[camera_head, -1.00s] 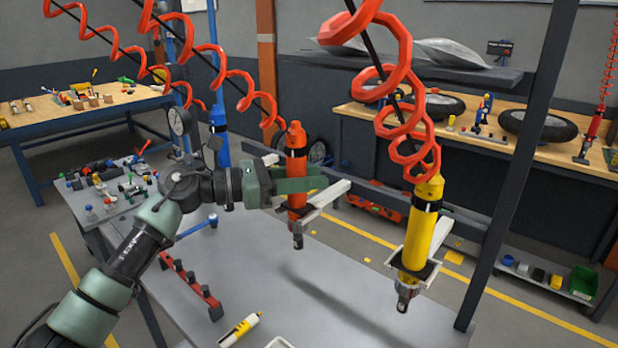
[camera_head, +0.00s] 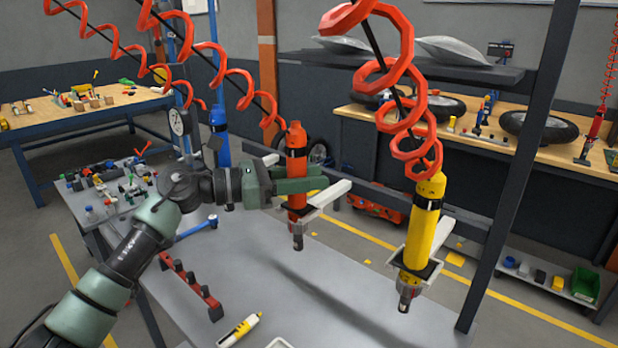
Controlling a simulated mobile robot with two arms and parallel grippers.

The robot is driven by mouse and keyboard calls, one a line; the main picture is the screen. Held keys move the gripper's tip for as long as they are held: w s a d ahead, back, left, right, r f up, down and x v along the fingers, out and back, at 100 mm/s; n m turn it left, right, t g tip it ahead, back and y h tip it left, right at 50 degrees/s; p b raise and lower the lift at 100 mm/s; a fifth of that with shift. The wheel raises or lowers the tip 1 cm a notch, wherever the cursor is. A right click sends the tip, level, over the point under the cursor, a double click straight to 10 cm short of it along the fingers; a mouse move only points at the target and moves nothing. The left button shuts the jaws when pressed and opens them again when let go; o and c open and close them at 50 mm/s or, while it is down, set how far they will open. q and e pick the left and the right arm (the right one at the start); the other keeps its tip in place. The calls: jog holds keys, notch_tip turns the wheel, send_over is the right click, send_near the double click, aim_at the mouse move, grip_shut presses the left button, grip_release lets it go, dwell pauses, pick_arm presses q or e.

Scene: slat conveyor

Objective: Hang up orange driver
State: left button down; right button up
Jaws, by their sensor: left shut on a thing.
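The orange driver (camera_head: 297,152) stands upright in the middle of the view, under a red coiled hose. My left gripper (camera_head: 297,186) comes in from the left and is shut on its body. The driver's lower end is at a pale bracket (camera_head: 328,196) with a ring; I cannot tell if it rests in the ring or is only in front of it. The yellow driver (camera_head: 425,225) hangs upright in its own holder (camera_head: 416,264) to the right. The blue driver (camera_head: 219,138) is behind my arm at left. My right gripper is not in view.
A grey table (camera_head: 345,322) lies below, with a red rack (camera_head: 190,286) and a yellow-white tool (camera_head: 240,329) on it. A dark post (camera_head: 520,170) stands at right. Coiled hoses (camera_head: 405,110) hang over the work area.

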pick_arm(q)
jog(key=shift+f, duration=0.1)
dwell(0.3)
jog(key=c, duration=0.9)
grip_release()
jog(key=shift+f, duration=0.2)
jog(key=a+b, duration=0.1)
jog(key=a, duration=0.1)
jog(key=s+a+b, duration=0.1)
jog(key=a, duration=0.2)
jog(key=a+b, duration=0.1)
jog(key=a, duration=0.1)
jog(key=shift+s+a+r, duration=0.3)
jog(key=shift+s, duration=0.05)
jog(key=shift+a, duration=0.1)
